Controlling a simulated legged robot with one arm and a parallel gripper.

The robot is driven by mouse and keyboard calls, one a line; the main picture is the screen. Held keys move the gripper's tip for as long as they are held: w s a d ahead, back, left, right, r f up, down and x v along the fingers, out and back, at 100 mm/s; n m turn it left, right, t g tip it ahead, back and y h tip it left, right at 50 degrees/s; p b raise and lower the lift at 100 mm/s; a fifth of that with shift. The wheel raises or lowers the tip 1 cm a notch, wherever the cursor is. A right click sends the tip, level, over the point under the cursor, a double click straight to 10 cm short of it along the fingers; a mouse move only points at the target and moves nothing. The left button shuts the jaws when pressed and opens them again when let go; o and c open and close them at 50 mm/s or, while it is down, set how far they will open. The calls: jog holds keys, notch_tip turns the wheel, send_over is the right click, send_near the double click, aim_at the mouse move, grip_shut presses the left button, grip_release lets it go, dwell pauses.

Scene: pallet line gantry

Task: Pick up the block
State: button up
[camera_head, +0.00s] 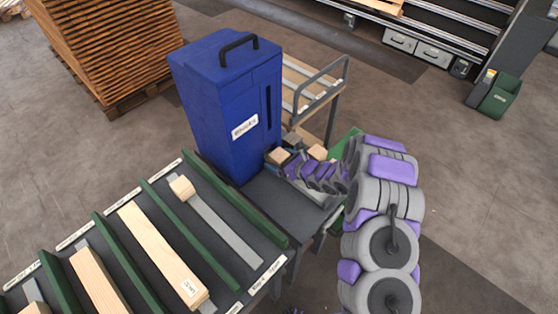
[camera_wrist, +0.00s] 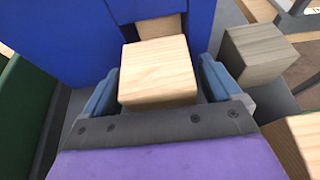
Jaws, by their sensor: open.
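A light wooden block (camera_wrist: 160,75) lies at the foot of the blue dispenser box, in front of its opening. The same block (camera_head: 278,156) shows in the head view beside the box's lower right corner. My gripper (camera_wrist: 160,90) is open, with one blue-grey finger on each side of the block. I cannot tell whether the fingers touch it. In the head view my gripper (camera_head: 288,164) reaches in from the right, low over the table. Another wooden piece (camera_wrist: 159,27) shows inside the opening, partly hidden behind the block.
The blue box (camera_head: 222,110) stands tall on the dark table (camera_head: 272,205). A grey-brown block (camera_wrist: 258,54) and another light block (camera_wrist: 308,135) lie to the right. Green rails (camera_head: 235,212) divide lanes of planks at left. A metal-framed cart (camera_head: 335,95) stands behind.

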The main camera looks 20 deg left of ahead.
jog(key=shift+d+r, duration=0.1)
jog(key=c, duration=1.1)
